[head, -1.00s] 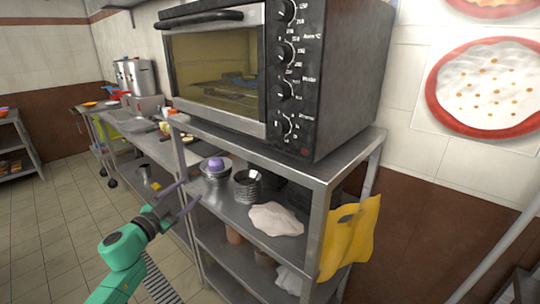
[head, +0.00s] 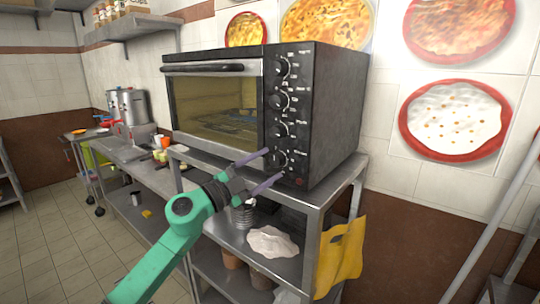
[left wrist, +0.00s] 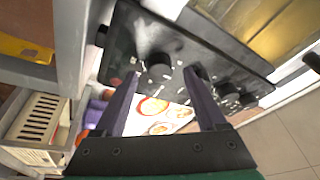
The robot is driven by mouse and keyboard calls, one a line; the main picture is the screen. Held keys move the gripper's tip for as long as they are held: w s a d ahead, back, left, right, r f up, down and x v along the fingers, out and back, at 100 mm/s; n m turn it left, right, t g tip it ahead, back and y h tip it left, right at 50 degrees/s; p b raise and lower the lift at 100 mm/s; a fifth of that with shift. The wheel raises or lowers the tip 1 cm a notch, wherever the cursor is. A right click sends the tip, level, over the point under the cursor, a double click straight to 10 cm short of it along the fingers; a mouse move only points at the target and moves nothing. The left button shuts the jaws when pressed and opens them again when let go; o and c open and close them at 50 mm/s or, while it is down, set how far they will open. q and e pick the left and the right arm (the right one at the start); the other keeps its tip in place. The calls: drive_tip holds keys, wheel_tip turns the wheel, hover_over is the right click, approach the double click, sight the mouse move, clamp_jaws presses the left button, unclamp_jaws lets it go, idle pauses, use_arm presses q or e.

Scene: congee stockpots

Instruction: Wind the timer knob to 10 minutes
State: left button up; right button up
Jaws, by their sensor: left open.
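A black toaster oven (head: 335,120) stands on a steel shelf unit, with a vertical column of knobs on its front panel. The lowest knob (head: 280,159) is the one closest to my left gripper (head: 275,163); the printing around it is too small to read. My left gripper is open, its two purple fingers pointing at the panel on either side of that knob. In the left wrist view the knob (left wrist: 154,66) shows between the fingertips (left wrist: 162,73), which look apart from it. The knob's pointer cannot be made out. My right gripper is out of view.
The steel shelf unit (head: 312,192) has its top edge just below the gripper. A yellow cloth (head: 341,248) hangs at its right side. A white cloth (head: 272,242) and stacked metal cups (head: 243,216) sit on the shelf below. Stockpots (head: 128,105) stand at the back left.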

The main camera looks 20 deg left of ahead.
use_arm(q)
drive_tip(key=shift+x, duration=0.85)
drive_tip(key=shift+s+f, duration=0.15)
drive_tip(key=shift+a, duration=0.1)
drive_tip(key=c, duration=0.3)
clamp_jaws()
